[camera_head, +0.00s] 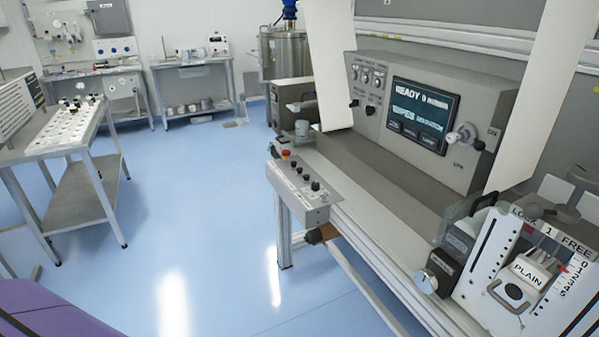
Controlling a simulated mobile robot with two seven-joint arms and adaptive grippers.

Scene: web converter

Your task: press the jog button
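A small grey control box (302,190) sticks out from the front of the machine bench in the middle of the view. It carries a red button (285,154) on a yellow base at its far end and several black knobs or buttons along its top. Labels on it are too small to read, so I cannot tell which one is the jog button. A grey console (455,165) stands behind it, with a lit screen (422,112) reading "READY" and several small switches at its left. Neither of my grippers shows in this view.
A unit marked "LOCK 1 FREE" and "PLAIN" (527,270) stands at the lower right. White web (327,65) hangs left of the console. A metal cart (75,135) with small parts stands at left. Blue floor (190,220) lies open between cart and bench.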

